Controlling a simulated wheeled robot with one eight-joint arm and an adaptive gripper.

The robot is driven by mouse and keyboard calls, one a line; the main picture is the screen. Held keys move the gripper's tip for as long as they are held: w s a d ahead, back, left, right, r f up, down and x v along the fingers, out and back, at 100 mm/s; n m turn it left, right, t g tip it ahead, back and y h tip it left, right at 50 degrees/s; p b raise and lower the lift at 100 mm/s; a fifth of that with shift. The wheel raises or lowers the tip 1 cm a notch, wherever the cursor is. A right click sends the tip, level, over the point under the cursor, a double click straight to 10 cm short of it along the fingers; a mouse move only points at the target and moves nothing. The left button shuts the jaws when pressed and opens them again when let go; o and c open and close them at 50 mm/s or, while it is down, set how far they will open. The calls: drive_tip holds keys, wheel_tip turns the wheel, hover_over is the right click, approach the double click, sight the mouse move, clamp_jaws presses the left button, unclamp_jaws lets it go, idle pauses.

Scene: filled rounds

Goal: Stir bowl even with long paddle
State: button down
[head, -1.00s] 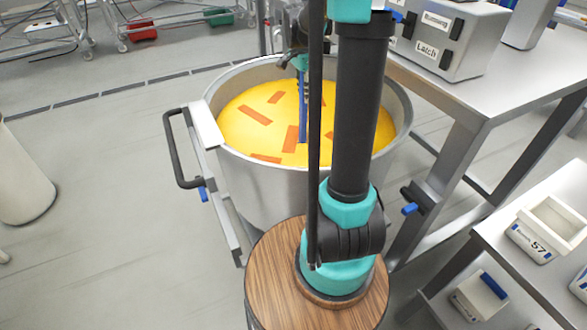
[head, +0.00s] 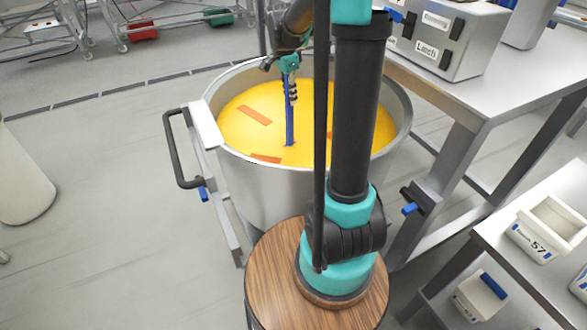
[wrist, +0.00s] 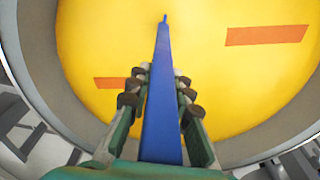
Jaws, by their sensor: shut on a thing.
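The bowl (head: 250,185) is a large round metal vessel filled with a yellow mass (head: 315,110). Orange strips lie on the mass: one at the left (head: 254,115) and one near the front wall (head: 266,158). The wrist view also shows two strips. The long paddle (head: 289,125) is blue and stands nearly upright, its lower end in the yellow mass. My gripper (head: 290,88) is shut on the paddle's upper part above the bowl. In the wrist view the paddle (wrist: 162,100) runs between my fingers. My arm hides the right part of the mass.
A black side handle (head: 175,150) sticks out left of the bowl. A steel table (head: 470,90) with labelled metal boxes (head: 450,40) stands at the right. A lower shelf (head: 515,265) holds white bins (head: 553,228). The floor at left is mostly clear.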

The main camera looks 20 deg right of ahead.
drive_tip(key=shift+s+d, duration=0.2)
drive_tip(key=shift+s, duration=0.6)
drive_tip(key=shift+s+d, duration=0.15)
drive_tip(key=shift+s, duration=0.65)
drive_tip(key=s+d, duration=0.2)
drive_tip(key=s, duration=0.7)
drive_tip(key=w+d, duration=0.5)
drive_tip(key=w, duration=0.5)
drive_tip(key=w+a, duration=0.8)
drive_tip(key=a, duration=0.1)
drive_tip(key=s+d, duration=0.2)
drive_tip(key=s, duration=0.7)
